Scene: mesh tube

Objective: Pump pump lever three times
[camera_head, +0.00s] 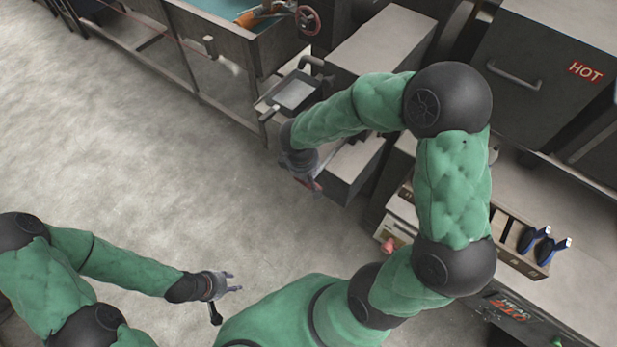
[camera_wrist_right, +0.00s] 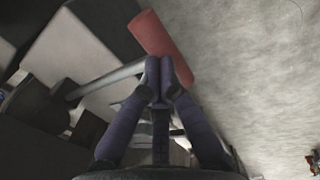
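The pump lever shows in the right wrist view as a grey rod ending in a red cylindrical grip (camera_wrist_right: 160,35). In the head view, a small red part of it (camera_head: 316,186) shows beside my right gripper (camera_head: 304,176).
A grey machine (camera_head: 355,172) stands by my right gripper, with a small tray (camera_head: 296,95) behind it. A teal-lined tank (camera_head: 225,40) with a red valve wheel (camera_head: 308,20) is at the back. A dark cabinet marked HOT (camera_head: 545,65) is at right. The floor at left is clear.

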